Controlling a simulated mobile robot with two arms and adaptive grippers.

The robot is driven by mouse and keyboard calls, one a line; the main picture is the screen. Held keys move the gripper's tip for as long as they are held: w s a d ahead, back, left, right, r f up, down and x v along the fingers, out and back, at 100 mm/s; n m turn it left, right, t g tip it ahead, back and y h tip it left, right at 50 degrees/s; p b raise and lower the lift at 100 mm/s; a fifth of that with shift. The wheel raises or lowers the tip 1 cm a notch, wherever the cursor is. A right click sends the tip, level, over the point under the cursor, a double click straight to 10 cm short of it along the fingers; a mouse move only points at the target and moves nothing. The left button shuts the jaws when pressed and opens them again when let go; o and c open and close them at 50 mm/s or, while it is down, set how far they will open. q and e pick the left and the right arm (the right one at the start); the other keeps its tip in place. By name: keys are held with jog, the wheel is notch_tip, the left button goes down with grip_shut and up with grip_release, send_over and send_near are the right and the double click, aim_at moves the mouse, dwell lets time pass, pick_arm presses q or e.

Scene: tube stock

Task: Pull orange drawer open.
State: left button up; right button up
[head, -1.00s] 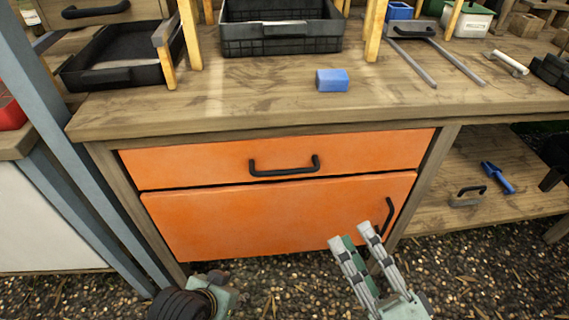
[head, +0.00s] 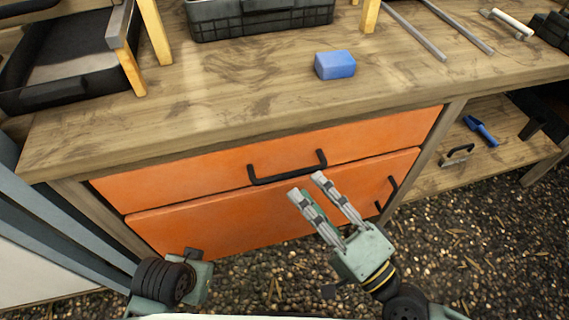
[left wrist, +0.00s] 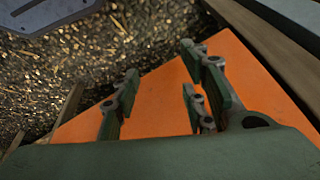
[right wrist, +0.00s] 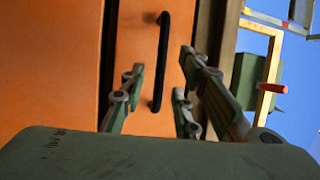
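The orange drawer (head: 215,171) is the upper front under the bench top, and it looks closed. Its black bar handle (head: 287,168) is at the middle of the front. My right gripper (head: 306,185) is open and empty, its fingertips just below and in front of this handle. In the right wrist view the handle (right wrist: 163,60) shows between the two fingers (right wrist: 160,74); I cannot tell whether they touch it. My left gripper (left wrist: 160,76) is open and empty, facing an orange front (left wrist: 240,85). Its fingers are hidden in the head view.
A lower orange front (head: 225,222) with its own black handle (head: 387,192) sits under the drawer. A blue block (head: 335,65) and a black crate (head: 262,20) are on the wooden bench (head: 230,105). A low shelf (head: 440,175) at right holds small tools.

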aim_at(291, 172)
pick_arm(q)
jog(key=shift+d+f+p, duration=0.15)
jog(key=shift+f+p, duration=0.55)
jog(key=shift+f, duration=2.15)
pick_arm(e)
jog(key=shift+x, duration=3.05)
jog(key=shift+c, duration=0.4)
grip_shut()
